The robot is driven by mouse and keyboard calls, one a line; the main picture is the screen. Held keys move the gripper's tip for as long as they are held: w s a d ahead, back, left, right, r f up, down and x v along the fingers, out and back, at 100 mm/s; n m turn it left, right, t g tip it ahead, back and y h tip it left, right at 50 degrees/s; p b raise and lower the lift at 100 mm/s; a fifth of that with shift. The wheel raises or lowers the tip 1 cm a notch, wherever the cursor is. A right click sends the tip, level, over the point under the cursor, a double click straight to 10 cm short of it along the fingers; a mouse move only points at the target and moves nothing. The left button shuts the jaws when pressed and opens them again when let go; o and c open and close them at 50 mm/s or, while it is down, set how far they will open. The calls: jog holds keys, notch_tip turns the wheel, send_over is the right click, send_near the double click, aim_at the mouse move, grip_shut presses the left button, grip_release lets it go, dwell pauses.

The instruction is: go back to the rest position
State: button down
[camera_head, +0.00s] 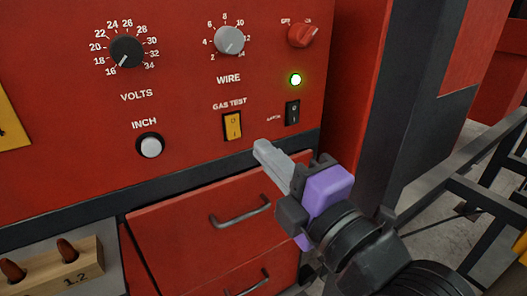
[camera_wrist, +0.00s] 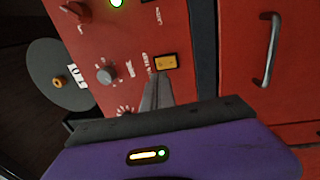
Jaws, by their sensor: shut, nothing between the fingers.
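My gripper (camera_head: 259,147) is shut and empty, with its grey fingers together and its purple body behind them. In the head view it is in front of the red machine's panel (camera_head: 190,110), with the fingertips just below and right of the yellow gas test switch (camera_head: 232,125). In the wrist view the fingers (camera_wrist: 160,80) point toward the same yellow switch (camera_wrist: 166,61). I cannot tell whether the tips touch the panel. The green lamp (camera_head: 295,79) is lit.
The panel also carries a black volts knob (camera_head: 127,52), a grey wire knob (camera_head: 230,40), a red knob (camera_head: 302,35) and a black switch (camera_head: 292,112). Red drawers (camera_head: 190,220) with handles lie below. A wooden block (camera_head: 60,268) stands lower left. Dark metal bars (camera_head: 470,185) are at right.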

jog(key=d+r+m+t+h, duration=0.1)
jog(key=d+r+m+t, duration=0.25)
jog(key=m, duration=0.45)
jog(key=s+d+f+m+t+h, duration=0.2)
jog(key=s+d+f+m+h, duration=0.45)
jog(key=d+f+m, duration=0.5)
jog(key=s+d+f+m+g+h, duration=0.1)
jog(key=s+d+f+m+g, duration=0.1)
jog(key=s+f, duration=0.8)
jog(key=s+d+f+m+g+h, duration=0.2)
jog(key=s+f, duration=0.9)
jog(key=s, duration=0.6)
jog(key=d+m+g, duration=0.1)
jog(key=g, duration=0.1)
jog(key=shift+s+d+f+g, duration=0.2)
jog(key=shift+s+d+g, duration=0.1)
jog(key=shift+d+g, duration=0.05)
jog(key=shift+f, duration=0.1)
